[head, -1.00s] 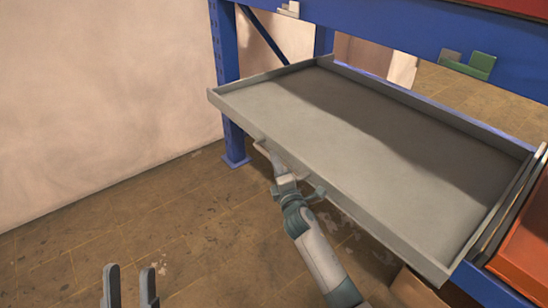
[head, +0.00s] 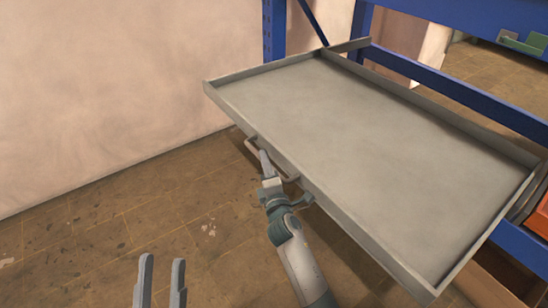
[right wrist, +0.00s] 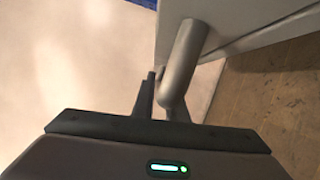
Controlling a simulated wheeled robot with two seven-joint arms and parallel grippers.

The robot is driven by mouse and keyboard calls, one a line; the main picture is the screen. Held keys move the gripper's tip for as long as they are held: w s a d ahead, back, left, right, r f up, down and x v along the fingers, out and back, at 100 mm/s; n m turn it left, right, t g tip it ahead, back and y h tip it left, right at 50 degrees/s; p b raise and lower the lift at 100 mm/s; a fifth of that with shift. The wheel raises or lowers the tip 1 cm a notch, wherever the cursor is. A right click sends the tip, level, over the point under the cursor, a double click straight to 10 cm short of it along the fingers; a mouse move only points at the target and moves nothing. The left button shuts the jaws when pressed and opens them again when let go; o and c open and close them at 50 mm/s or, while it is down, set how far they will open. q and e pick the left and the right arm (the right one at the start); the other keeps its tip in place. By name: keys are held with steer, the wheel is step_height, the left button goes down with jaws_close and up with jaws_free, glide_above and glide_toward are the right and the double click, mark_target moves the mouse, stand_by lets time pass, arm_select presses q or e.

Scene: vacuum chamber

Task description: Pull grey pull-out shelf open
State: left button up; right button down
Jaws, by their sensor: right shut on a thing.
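The grey pull-out shelf (head: 365,140) is a wide, shallow, empty tray that extends far out of the blue rack in the head view. Its bar handle (head: 288,178) is on the front face, below the rim. My right gripper (head: 265,160) is shut on the handle. In the right wrist view, the round handle bar (right wrist: 184,62) lies at the fingers (right wrist: 165,98), with the shelf's front face behind it. The fingers partly hide the handle. My left gripper (head: 162,258) is empty, its fingers apart, above the floor at the bottom left.
The blue rack (head: 275,30) stands behind the shelf, with an orange bin (head: 536,222) at the right edge. A green item (head: 522,42) sits at the upper right. The floor (head: 110,230) in front is clear, and a pale wall (head: 110,90) is at the left.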

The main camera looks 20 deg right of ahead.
arm_select(q)
steer(key=shift+a+r, duration=0.3)
steer(key=shift+r, duration=0.1)
arm_select(e)
steer(key=shift+s+a, duration=0.2)
steer(key=shift+a, duration=0.3)
steer(key=c, duration=1.8)
jaws_free()
arm_select(q)
steer(key=shift+d+f, duration=0.1)
steer(key=shift+f, duration=0.05)
arm_select(e)
steer(key=shift+o, duration=0.2)
